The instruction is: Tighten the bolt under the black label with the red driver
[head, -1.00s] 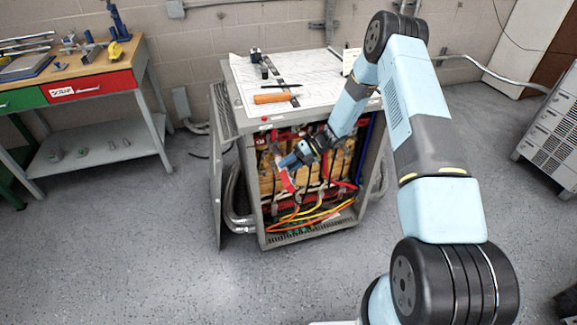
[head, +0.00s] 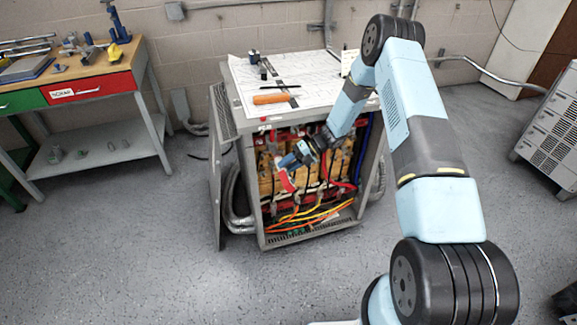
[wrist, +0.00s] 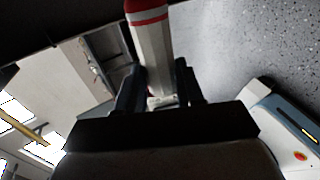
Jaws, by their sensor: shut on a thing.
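My gripper (head: 292,161) reaches into the open front of the grey transformer cabinet (head: 243,118). In the wrist view, the two dark fingers of my gripper (wrist: 159,88) are shut on a pale grey tool with a red band and dark red end, which looks like the red driver (wrist: 151,42). In the head view, a small red part of the driver (head: 287,182) shows just below the gripper, in front of the tan coils. The black label and its bolt cannot be made out; I cannot tell whether the driver touches a bolt.
An orange-handled tool (head: 276,98) and small dark items lie on the drawing sheet (head: 318,88) on the cabinet top. Red, yellow and orange cables (head: 322,212) run low inside. The cabinet door (head: 215,190) hangs open at left. A workbench (head: 90,75) stands farther left. Floor in front is clear.

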